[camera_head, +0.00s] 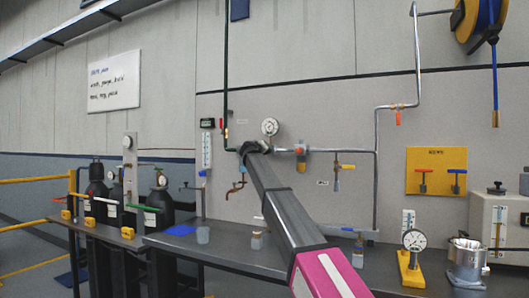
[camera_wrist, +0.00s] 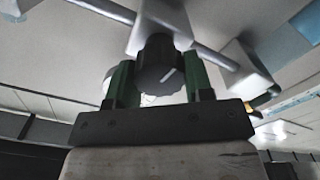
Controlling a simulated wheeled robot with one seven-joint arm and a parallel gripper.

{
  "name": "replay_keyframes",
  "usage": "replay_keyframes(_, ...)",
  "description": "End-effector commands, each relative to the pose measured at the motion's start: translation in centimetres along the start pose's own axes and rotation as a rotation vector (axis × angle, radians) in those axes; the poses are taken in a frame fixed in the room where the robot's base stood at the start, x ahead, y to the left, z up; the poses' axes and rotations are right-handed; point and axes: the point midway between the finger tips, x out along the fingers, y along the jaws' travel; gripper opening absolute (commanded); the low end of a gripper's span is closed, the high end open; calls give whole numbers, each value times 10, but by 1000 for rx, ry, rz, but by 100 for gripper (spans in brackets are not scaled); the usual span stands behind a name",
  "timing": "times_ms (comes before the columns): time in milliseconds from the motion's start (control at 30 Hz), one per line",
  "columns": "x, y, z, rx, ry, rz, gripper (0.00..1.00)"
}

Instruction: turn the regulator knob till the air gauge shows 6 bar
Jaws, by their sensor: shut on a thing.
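The regulator knob (camera_wrist: 158,62) is dark and ribbed, with a white line on its face, in the wrist view. My gripper (camera_wrist: 160,80) has its two green fingers on either side of it, shut on the knob. In the head view my gripper (camera_head: 252,147) is at the pipe on the wall panel, and the knob is hidden behind it. A round white gauge (camera_head: 270,126) sits just above and to the right of my gripper. Its needle is too small to read.
A metal pipe (camera_head: 340,150) with several valves runs along the wall panel. The bench (camera_head: 225,243) below holds small blocks, a dial gauge on a yellow stand (camera_head: 413,241) and a metal cup (camera_head: 467,253). Gas cylinders (camera_head: 97,190) stand at left.

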Motion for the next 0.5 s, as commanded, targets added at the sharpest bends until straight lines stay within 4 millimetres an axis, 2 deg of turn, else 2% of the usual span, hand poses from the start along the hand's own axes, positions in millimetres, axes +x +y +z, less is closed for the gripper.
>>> replay_keyframes(200, 0, 0, 0, -97, -1, 0, 24)
replay_keyframes(500, 0, -1, 0, -144, -1, 0, 24)
